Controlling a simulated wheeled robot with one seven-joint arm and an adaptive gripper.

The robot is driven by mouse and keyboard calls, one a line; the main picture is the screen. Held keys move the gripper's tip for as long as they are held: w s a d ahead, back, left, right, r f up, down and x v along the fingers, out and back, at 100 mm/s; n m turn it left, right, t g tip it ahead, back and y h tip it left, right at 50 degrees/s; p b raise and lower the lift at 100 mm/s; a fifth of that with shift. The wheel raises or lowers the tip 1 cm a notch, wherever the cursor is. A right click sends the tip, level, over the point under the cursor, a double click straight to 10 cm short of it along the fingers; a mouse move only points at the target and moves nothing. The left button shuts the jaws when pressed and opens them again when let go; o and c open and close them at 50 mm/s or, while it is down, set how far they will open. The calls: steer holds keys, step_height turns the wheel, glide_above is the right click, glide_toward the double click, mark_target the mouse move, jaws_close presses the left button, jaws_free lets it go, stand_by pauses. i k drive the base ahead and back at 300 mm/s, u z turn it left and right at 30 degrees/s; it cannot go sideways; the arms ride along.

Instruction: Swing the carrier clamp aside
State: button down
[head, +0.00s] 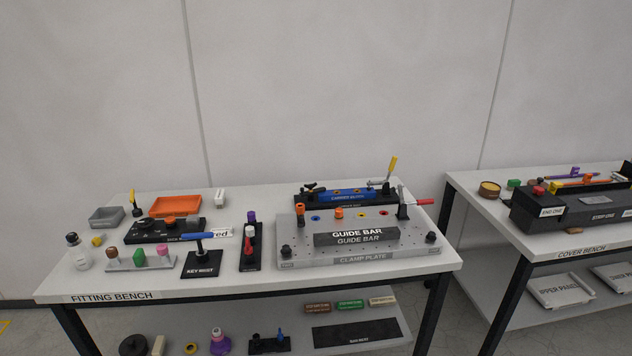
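On the fitting bench, a blue block (345,194) with hard-to-read lettering lies in a black base (301,202) at the back right. A clamp with an upright yellow handle (392,166) stands at the right end of this base. A small black fitting (313,188) is at its left end. A second clamp with a red handle (419,202) stands on the grey clamp plate (360,259) in front; its handle points right. No label tells which one is the carrier clamp. My gripper is not in view.
The guide bar (357,237) lies on the clamp plate, near orange knobs. An orange tray (175,205) is at the back left. A gap separates the fitting bench from the cover bench (586,252).

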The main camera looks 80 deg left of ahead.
mark_target(303, 192)
steer(key=u, duration=2.9)
